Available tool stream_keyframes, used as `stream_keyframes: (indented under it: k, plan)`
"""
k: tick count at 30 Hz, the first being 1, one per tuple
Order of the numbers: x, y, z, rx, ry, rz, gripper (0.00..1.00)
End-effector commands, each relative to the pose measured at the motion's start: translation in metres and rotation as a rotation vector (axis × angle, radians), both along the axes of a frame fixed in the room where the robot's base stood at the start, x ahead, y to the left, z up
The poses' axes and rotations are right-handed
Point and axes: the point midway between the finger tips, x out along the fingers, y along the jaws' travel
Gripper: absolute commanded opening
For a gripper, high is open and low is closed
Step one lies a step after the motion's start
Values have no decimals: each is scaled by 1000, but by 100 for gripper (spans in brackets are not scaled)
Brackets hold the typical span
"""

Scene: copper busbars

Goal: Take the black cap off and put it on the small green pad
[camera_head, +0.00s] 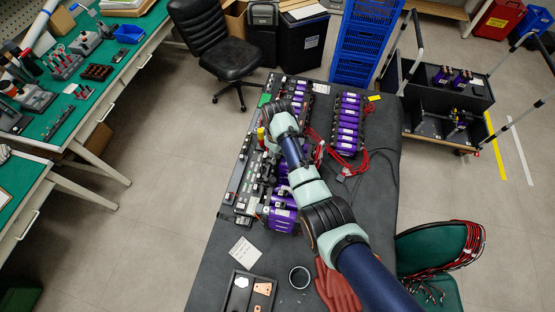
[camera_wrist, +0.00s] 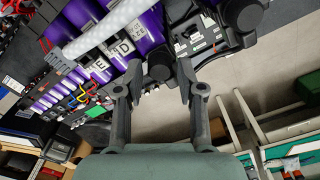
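Purple battery modules stand in a row on the dark table; the near end of the row (camera_head: 282,215) shows in the head view. In the wrist view, a round black cap (camera_wrist: 160,64) sits on the end of a purple module, near labels "E" and "D". My gripper (camera_wrist: 159,78) is open, with one finger on each side of the cap's line of sight. I cannot tell whether the fingers touch the cap. The small green pad (camera_head: 264,100) lies at the table's far left edge; a green patch (camera_wrist: 97,112) also shows in the wrist view.
Another black round part (camera_wrist: 242,14) is at the top right of the wrist view. Red cables (camera_head: 350,170) and a second purple module row (camera_head: 348,125) lie right of my arm. A dark tray (camera_head: 250,295) and red gloves (camera_head: 335,288) are at the near end.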

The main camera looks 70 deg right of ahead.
Motion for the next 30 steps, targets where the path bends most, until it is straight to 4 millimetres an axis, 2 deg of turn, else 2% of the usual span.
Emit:
stream_keyframes:
  k: [3, 9, 16, 27, 30]
  plan:
    - [0, 0, 1, 0, 0, 0, 39]
    - [0, 0, 1, 0, 0, 0, 8]
    - [0, 0, 5, 0, 0, 0, 7]
    - [0, 0, 50, 0, 0, 0, 7]
    - [0, 0, 54, 0, 0, 0, 7]
